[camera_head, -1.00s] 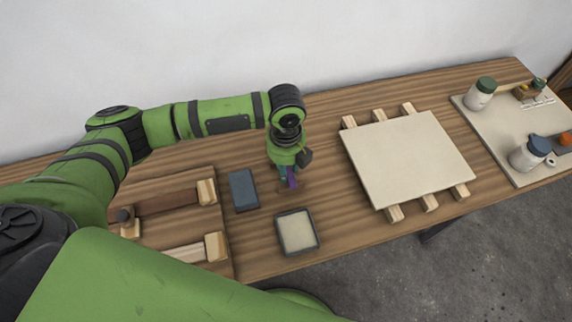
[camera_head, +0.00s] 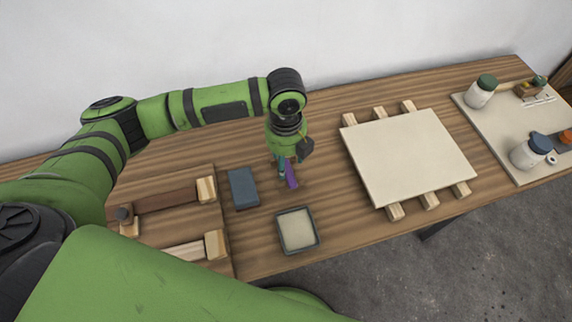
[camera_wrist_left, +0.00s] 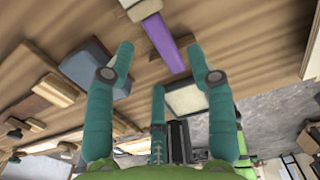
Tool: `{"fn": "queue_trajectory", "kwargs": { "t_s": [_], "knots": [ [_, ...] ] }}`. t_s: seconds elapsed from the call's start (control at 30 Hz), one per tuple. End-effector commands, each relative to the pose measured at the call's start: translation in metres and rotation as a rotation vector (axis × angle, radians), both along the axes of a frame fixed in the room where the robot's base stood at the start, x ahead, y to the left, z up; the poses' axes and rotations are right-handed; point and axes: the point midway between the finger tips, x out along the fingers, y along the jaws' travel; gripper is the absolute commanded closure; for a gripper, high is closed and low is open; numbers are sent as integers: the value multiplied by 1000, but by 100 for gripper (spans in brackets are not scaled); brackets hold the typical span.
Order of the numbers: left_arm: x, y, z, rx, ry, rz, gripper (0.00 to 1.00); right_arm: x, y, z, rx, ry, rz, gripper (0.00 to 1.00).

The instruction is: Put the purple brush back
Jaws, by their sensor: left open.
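The purple brush (camera_head: 291,175) is at the middle of the wooden bench in the head view, partly hidden by my left gripper (camera_head: 287,158). In the left wrist view the brush's purple handle (camera_wrist_left: 165,42) points between my open teal fingers (camera_wrist_left: 161,48), with its pale end at the top edge. The fingers stand apart on either side of the handle, and no grip on it shows. A brownish patch shows under the handle; I cannot tell whether it is a rest. My right gripper is not in view.
A blue-grey block (camera_head: 243,188) lies left of the brush. A shallow dark-rimmed tray (camera_head: 280,238) is in front. A pale board (camera_head: 408,160) on wooden strips lies to the right. Jars (camera_head: 481,93) stand on a far-right panel (camera_head: 503,133). Wooden clamp-like pieces (camera_head: 170,198) lie left.

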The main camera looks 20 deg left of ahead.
Motion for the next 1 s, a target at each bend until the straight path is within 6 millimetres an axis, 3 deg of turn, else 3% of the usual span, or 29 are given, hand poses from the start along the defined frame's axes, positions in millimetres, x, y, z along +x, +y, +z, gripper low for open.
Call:
{"fn": "queue_trajectory", "kwargs": {
  "t_s": [0.2,0.4,0.6,1.0],
  "knots": [
    [1,0,49,-2,-6,-2,45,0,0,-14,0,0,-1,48],
    [0,0,82,-1,-2,-1,45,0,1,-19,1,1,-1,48],
    [0,0,94,-1,1,0,45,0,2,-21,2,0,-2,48],
    [0,0,95,-1,1,0,45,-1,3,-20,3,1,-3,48]
  ]
}}
